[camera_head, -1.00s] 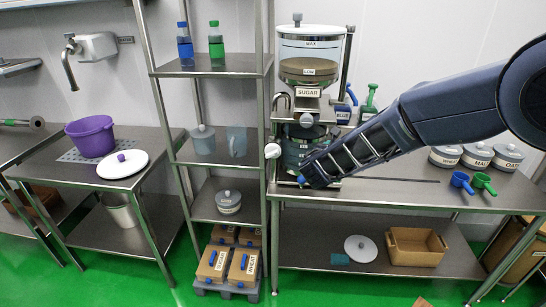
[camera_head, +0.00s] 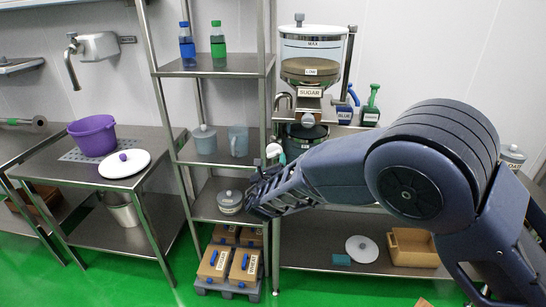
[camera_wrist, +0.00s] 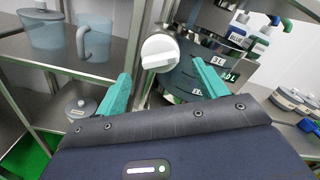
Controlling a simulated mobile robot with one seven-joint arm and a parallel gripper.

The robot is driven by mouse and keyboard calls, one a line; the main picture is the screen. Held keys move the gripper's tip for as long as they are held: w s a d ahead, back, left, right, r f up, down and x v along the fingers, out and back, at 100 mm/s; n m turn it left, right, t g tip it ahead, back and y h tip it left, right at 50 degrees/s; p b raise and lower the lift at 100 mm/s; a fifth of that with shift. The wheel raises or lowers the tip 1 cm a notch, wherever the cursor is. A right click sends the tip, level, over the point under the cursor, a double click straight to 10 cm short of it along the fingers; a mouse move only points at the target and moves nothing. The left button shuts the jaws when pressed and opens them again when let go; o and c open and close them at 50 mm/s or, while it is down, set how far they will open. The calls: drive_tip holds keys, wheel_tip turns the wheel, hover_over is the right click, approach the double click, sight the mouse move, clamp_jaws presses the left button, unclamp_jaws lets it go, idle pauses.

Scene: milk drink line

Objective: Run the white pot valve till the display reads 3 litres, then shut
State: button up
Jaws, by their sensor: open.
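A round white valve knob (camera_head: 273,150) shows at the left front of the dark pot (camera_head: 308,131), under the sugar dispenser. In the wrist view, the white knob (camera_wrist: 160,52) faces me, its raised grip bar lying nearly level. The pot (camera_wrist: 190,80) stands behind it, with litre labels on its side. My gripper (camera_wrist: 162,86) is open; its two teal fingers point towards the knob from either side and below, with nothing between them.
The sugar dispenser (camera_head: 312,60) stands above the pot. A steel rack (camera_head: 215,160) with a jug (camera_head: 238,140) is close on the left. Blue (camera_head: 345,110) and green (camera_head: 371,105) bottles stand right of the pot.

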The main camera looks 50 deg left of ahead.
sight(273, 155)
drive_tip(key=shift+x, duration=2.45)
drive_tip(key=shift+c, duration=0.2)
drive_tip(key=c, duration=0.8)
drive_tip(key=shift+c, duration=0.2)
drive_tip(key=shift+m, duration=3)
drive_tip(key=o, duration=0.9)
drive_tip(key=shift+s+d, duration=0.1)
drive_tip(key=shift+d, duration=0.05)
